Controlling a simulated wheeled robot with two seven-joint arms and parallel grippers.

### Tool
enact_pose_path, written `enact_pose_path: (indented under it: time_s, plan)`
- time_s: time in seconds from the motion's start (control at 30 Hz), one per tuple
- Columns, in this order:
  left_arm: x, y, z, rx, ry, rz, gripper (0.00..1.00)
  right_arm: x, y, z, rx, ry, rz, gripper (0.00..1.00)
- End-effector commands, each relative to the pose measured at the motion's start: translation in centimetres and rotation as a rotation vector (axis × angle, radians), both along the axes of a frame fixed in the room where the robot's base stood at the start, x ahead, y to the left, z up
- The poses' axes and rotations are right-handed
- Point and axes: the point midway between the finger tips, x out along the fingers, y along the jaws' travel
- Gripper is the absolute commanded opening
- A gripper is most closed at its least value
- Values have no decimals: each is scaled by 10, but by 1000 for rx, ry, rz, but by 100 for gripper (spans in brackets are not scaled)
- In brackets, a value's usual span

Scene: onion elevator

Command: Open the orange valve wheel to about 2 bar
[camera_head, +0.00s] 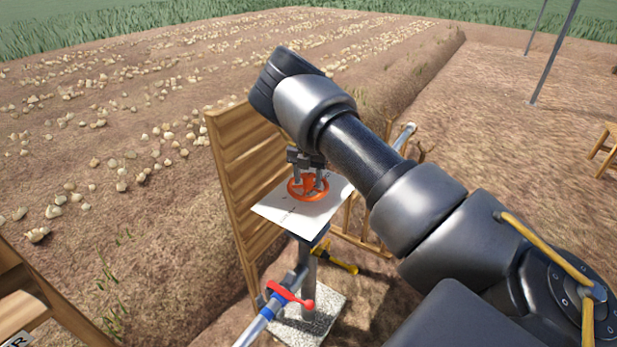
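The orange valve wheel (309,198) lies flat above a white plate with small dark markings (283,215), on top of a post. My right gripper (309,184) comes down from above, with its arm reaching in from the right. Its two fingers are apart and reach down at the wheel, one toward each side of the hub. Whether they touch or grip the wheel I cannot tell. No pressure reading can be made out, and my arm hides part of the area behind the wheel. My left gripper is not in view.
A wooden slatted panel (240,165) stands just left of the plate. Below are a blue pipe (262,325) with a red lever handle (287,296) and a yellow handle (336,259). The post stands on a speckled slab (318,325). Onions lie in the field behind; open soil is at right.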

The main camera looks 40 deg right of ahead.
Motion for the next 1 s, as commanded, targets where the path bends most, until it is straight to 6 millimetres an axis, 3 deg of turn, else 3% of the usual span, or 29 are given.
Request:
enact_pose_path:
  time_s: [0.03,0.3,0.67,1.0]
  plan:
    - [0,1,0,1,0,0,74,0,0,0,0,0,0,41]
    - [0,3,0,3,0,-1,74,0,0,0,0,0,0,6]
    - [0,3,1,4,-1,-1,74,0,-1,1,-1,0,66,5]
    - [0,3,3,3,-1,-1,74,0,0,1,-4,0,322,5]
